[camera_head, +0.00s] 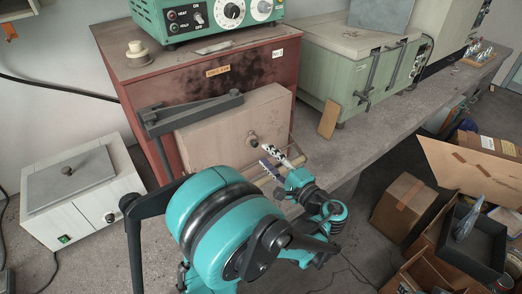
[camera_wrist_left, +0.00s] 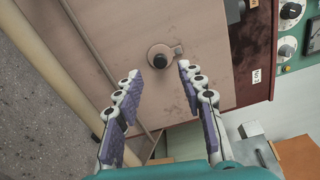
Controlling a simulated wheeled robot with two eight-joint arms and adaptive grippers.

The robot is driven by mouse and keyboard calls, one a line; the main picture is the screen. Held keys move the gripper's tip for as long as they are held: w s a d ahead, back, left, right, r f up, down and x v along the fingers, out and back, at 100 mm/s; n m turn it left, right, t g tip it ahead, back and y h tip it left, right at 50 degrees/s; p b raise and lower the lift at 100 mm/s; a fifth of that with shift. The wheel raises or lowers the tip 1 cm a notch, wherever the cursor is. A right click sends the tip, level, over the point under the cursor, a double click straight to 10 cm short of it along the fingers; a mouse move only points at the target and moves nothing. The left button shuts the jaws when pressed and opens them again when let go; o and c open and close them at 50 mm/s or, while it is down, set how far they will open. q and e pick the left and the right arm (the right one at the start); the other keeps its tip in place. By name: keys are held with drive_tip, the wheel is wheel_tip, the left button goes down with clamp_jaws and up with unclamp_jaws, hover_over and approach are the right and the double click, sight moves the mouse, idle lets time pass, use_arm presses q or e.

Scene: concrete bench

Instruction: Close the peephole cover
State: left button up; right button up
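The peephole (camera_head: 252,139) sits on the pale tan kiln door (camera_head: 215,138), a small round fitting on its front face. In the left wrist view the peephole (camera_wrist_left: 160,58) is a pale ring with a dark round centre and a small grey tab (camera_wrist_left: 178,50) at its upper right. I cannot tell if the dark centre is a bare hole or a knob. My left gripper (camera_head: 272,157) is in front of the door, just below and right of the peephole. In the wrist view my left gripper (camera_wrist_left: 159,72) is open and empty, its purple-padded fingers either side of the peephole, apparently not touching it. My right gripper is out of view.
A dark hinge arm (camera_head: 195,111) runs along the top of the door, against the red cabinet (camera_head: 250,62). A white lidded box (camera_head: 78,190) stands at left. A green chest (camera_head: 350,70) and the bench top (camera_head: 385,128) lie to the right. Cardboard boxes (camera_head: 403,203) stand at lower right.

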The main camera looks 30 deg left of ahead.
use_arm(q)
drive_tip(key=v, duration=0.7)
idle(0.3)
